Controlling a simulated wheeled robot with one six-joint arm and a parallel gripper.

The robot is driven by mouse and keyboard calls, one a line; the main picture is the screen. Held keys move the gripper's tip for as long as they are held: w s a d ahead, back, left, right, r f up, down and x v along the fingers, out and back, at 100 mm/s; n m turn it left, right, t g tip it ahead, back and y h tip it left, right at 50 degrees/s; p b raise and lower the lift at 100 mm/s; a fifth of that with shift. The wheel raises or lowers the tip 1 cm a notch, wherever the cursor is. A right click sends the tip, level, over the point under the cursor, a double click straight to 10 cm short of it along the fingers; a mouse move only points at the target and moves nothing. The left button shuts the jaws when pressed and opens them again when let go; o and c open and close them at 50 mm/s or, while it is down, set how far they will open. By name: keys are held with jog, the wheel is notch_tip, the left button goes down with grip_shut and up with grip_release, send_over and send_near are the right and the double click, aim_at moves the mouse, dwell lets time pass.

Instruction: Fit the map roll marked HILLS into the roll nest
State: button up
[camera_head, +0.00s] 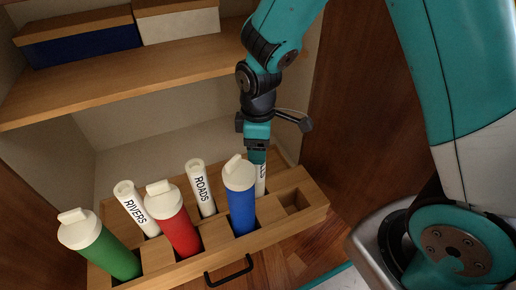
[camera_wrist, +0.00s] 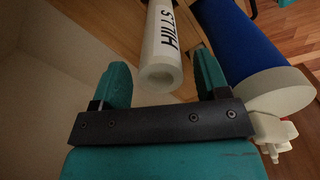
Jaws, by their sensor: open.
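The map roll marked HILLS (camera_wrist: 163,50) is a white hollow tube with black letters. In the wrist view its open end lies between the two teal fingers, with a gap visible on both sides. In the head view only a strip of the roll (camera_head: 261,180) shows below my gripper (camera_head: 257,157), partly hidden behind the blue bottle. My gripper is open and comes down over the roll's top end. The roll stands in the back row of a wooden slotted drawer (camera_head: 272,212). An empty square recess (camera_head: 293,201) is at the drawer's right end. I cannot tell which part is the roll nest.
The blue bottle (camera_head: 240,205) stands close in front of the HILLS roll. A red bottle (camera_head: 174,225), green bottle (camera_head: 110,255), RIVERS roll (camera_head: 135,210) and ROADS roll (camera_head: 201,188) stand to the left. A shelf (camera_head: 130,75) is above; a dark wooden panel (camera_head: 345,110) is to the right.

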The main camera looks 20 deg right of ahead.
notch_tip(320, 180, up, 8)
jog(key=p, duration=0.3)
jog(key=shift+r, duration=0.1)
jog(key=s+a+r+m+y, duration=0.2)
jog(key=s+r, duration=0.5)
jog(key=s, duration=0.2)
jog(key=s+a+r+m+y, duration=0.2)
jog(key=s+r+m, duration=0.1)
jog(key=s+r, duration=0.4)
jog(key=shift+s+a, duration=0.35)
jog(key=shift+s, duration=0.65)
